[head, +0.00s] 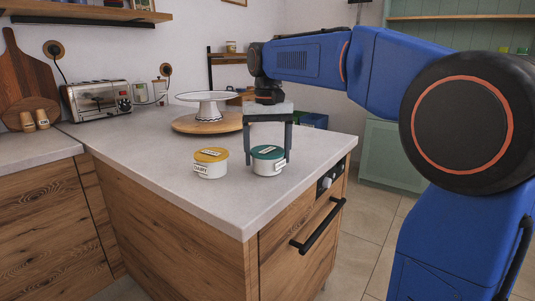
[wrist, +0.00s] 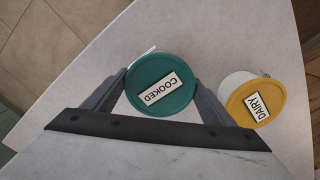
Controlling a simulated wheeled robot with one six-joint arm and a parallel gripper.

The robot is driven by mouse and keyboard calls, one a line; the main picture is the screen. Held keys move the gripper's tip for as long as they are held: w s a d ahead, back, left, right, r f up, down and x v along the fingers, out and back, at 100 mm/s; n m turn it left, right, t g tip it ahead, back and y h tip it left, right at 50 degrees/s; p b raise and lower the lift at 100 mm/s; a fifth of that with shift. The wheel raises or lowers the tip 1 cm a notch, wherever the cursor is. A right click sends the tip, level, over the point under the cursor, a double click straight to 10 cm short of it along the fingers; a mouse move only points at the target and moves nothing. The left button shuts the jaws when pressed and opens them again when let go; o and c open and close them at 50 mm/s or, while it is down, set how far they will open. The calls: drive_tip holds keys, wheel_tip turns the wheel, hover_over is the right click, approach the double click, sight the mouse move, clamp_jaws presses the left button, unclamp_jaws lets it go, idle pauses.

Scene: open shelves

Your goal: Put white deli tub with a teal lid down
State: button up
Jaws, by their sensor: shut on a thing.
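The white deli tub with a teal lid (head: 267,161) is at the counter's right side, upright, with its lid labelled "COOKED". It also shows in the wrist view (wrist: 160,82). My gripper (head: 267,155) points down over it, with one finger on each side, shut on the tub. In the wrist view the fingers (wrist: 160,88) press against the sides of the tub. The tub's base appears at or very near the countertop (head: 150,150); I cannot tell whether it touches.
A white tub with a yellow lid (head: 210,163), labelled "DAIRY", stands close to the left. Behind are a round wooden board (head: 185,124) and a white cake stand (head: 208,108). A toaster (head: 98,99) is at the back left. The counter's front corner is clear.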

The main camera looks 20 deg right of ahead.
drive_tip(key=shift+f, duration=0.15)
drive_tip(key=o, duration=1.3)
